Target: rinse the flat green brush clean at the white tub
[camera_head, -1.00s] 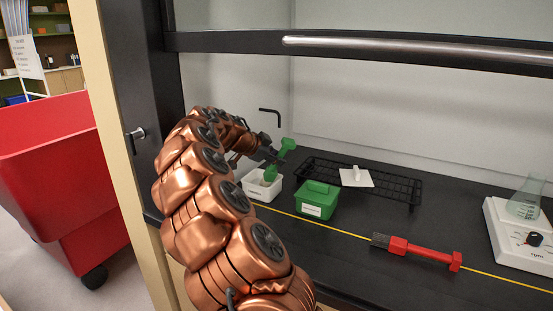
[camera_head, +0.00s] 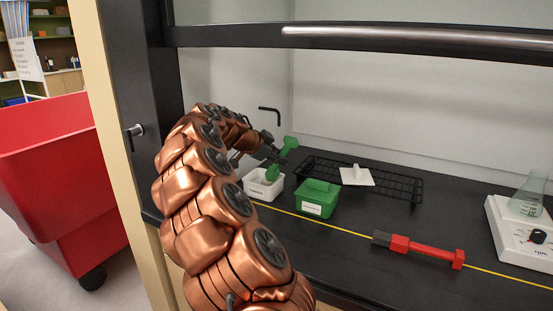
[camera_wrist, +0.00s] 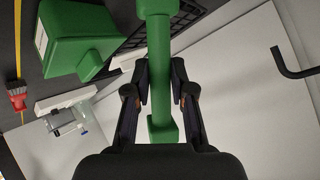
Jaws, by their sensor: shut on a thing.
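The green brush (camera_head: 289,145) is held in my gripper (camera_head: 271,150), tilted, with its upper end sticking up to the right of the jaws. Its lower green part (camera_head: 273,173) is at the opening of the white tub (camera_head: 264,190); I cannot tell how deep it reaches or whether it touches the tub. In the wrist view the green brush (camera_wrist: 160,50) runs between the two dark fingers of my gripper (camera_wrist: 161,78), which are shut on it. The bristles and any dirt on them cannot be made out. The tub has a small label on its front.
A green box (camera_head: 317,207) with a label stands just right of the tub. Behind it is a black wire rack (camera_head: 400,186) with a white handled plate (camera_head: 357,176). A red brush (camera_head: 425,250) lies front right, near a stirrer (camera_head: 520,235) with a flask. A black hook (camera_head: 271,110) is on the wall.

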